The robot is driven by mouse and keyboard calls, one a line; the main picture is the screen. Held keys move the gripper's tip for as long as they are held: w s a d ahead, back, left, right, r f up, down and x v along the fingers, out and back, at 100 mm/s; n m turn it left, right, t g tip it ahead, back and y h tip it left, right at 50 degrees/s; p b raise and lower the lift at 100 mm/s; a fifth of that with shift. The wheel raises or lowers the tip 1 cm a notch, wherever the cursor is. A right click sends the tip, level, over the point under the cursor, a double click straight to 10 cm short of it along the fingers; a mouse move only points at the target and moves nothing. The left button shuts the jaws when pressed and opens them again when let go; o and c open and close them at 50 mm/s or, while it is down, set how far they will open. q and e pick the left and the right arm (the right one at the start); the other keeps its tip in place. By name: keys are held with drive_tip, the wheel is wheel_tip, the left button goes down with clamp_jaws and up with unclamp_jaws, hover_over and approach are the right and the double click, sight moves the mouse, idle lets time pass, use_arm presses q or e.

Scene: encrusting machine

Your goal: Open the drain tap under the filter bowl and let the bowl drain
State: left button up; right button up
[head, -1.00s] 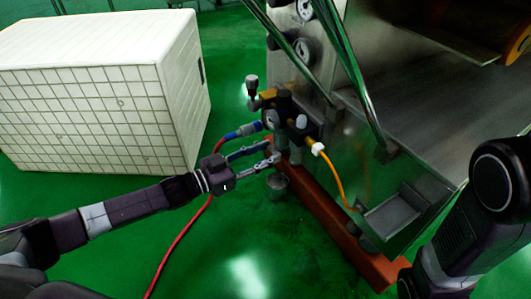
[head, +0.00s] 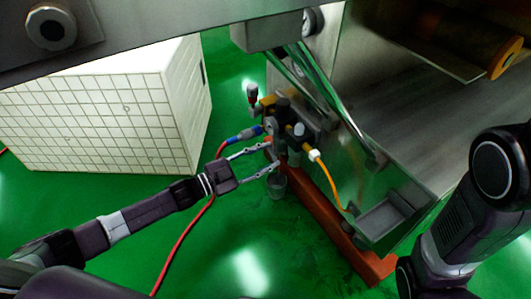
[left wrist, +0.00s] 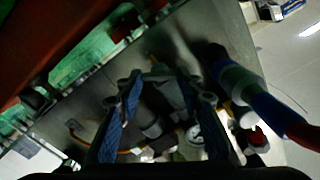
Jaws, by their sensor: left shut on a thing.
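The filter-regulator unit (head: 283,111) is mounted on the side of the steel machine, with the grey filter bowl (head: 281,147) hanging below it. My left gripper (head: 272,158) reaches in from the left at the bowl's lower end, one finger on each side, shut on the drain tap. The tap itself is mostly hidden by the fingers in the head view. In the left wrist view the two fingers (left wrist: 168,98) flank a grey part under the unit. A small clear cup (head: 276,186) stands below the gripper. My right gripper is not in view.
A red hose (head: 182,243) with a blue coupling (head: 243,134) runs into the unit close above my left fingers. An orange tube (head: 332,184) leaves it on the right. An orange-red base beam (head: 335,222) lies beside the cup. A white tiled block (head: 110,110) stands at left.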

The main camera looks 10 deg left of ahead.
use_arm(q)
drive_tip(key=shift+m, duration=0.4)
drive_tip(key=o, duration=1.2)
drive_tip(key=shift+c, duration=0.2)
drive_tip(key=v, duration=1.2)
